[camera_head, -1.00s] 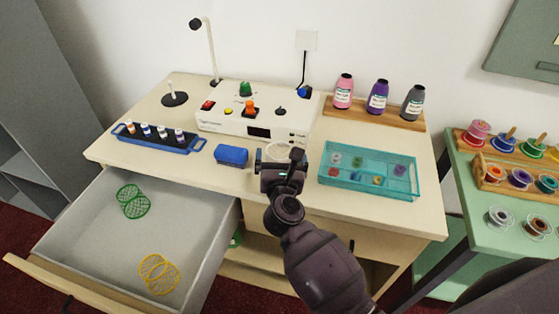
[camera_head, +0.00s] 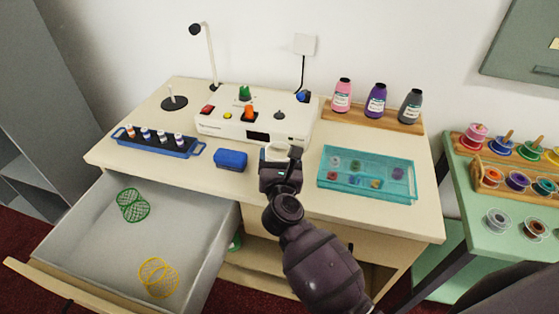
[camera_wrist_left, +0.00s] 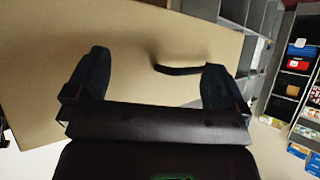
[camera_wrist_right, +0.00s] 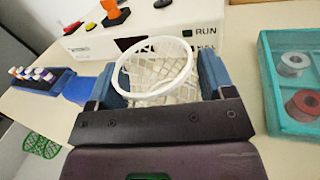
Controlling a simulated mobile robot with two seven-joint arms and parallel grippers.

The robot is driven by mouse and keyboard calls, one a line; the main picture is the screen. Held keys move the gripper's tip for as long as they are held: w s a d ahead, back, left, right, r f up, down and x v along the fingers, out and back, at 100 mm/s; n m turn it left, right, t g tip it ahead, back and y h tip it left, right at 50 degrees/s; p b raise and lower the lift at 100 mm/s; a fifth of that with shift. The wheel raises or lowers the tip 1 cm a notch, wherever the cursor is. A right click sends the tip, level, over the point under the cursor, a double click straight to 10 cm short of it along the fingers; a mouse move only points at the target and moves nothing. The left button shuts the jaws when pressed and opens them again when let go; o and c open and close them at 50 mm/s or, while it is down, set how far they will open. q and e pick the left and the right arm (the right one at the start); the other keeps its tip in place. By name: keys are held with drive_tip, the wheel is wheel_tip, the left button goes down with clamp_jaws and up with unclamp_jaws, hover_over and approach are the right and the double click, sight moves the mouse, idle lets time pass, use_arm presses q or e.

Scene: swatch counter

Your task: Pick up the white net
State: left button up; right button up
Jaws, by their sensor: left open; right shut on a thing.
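The white net (camera_wrist_right: 158,76) is a small mesh sleeve with a round white rim. My right gripper (camera_wrist_right: 160,92) is shut on it, with the net between its two blue fingers in the right wrist view. In the head view the net (camera_head: 277,152) shows as a pale ring at the tip of my right gripper (camera_head: 279,163), in front of the white machine. My left gripper (camera_wrist_left: 146,84) is open and empty in the left wrist view; it is not in the head view.
A white control machine (camera_head: 210,122) stands behind the net. A blue block (camera_head: 231,159) lies left of it and a teal tray (camera_head: 330,184) right. The open drawer (camera_head: 85,235) holds a green net (camera_head: 132,205) and a yellow net (camera_head: 158,278). A blue rack (camera_head: 190,152) is further left.

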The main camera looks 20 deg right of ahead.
wheel_tip(320, 180, up, 19)
drive_tip(key=p, duration=0.5)
drive_tip(key=shift+s, duration=0.15)
